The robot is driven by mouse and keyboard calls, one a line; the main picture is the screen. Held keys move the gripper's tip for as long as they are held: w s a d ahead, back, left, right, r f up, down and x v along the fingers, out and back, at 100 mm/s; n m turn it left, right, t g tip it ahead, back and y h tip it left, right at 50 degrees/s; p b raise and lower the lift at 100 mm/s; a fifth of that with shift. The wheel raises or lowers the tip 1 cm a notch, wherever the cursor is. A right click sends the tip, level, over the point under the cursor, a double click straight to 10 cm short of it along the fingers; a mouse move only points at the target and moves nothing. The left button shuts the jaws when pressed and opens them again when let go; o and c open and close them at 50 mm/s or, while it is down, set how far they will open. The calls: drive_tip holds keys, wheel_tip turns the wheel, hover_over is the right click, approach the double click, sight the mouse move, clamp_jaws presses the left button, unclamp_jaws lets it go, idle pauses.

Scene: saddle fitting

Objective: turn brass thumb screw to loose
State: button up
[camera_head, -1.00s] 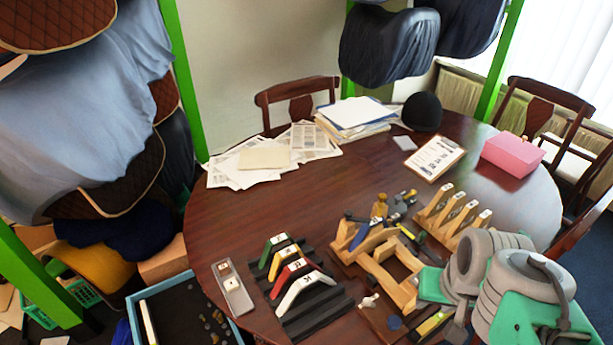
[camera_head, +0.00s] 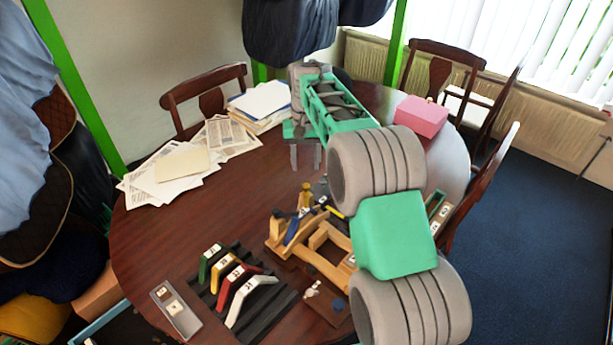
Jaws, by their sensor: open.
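A wooden fixture (camera_head: 322,262) stands on the table, right of centre, partly hidden by my arm. A small brass-coloured upright piece (camera_head: 305,197) shows at its back end; it looks like the brass thumb screw, but it is too small to read its setting. My gripper (camera_head: 306,160) points down over the table behind the fixture, with its two grey fingers apart and nothing between them. In the picture it is just above the brass piece, apart from it. Dark and yellow tool parts (camera_head: 322,208) lie close to the brass piece.
A black rack (camera_head: 250,293) holds several coloured angled pieces left of the fixture. A grey tray (camera_head: 175,308) lies further left. Papers (camera_head: 180,172) and a folder stack (camera_head: 262,103) are at the back; a pink box (camera_head: 421,116) is back right. The table's middle left is clear.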

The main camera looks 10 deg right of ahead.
sight(306, 185)
wheel_tip(306, 185, down, 8)
drive_tip(key=shift+w+d+r+p, duration=0.1)
drive_tip(key=shift+w+p, duration=0.05)
drive_tip(key=shift+p, duration=0.55)
drive_tip(key=shift+c, duration=0.6)
clamp_jaws()
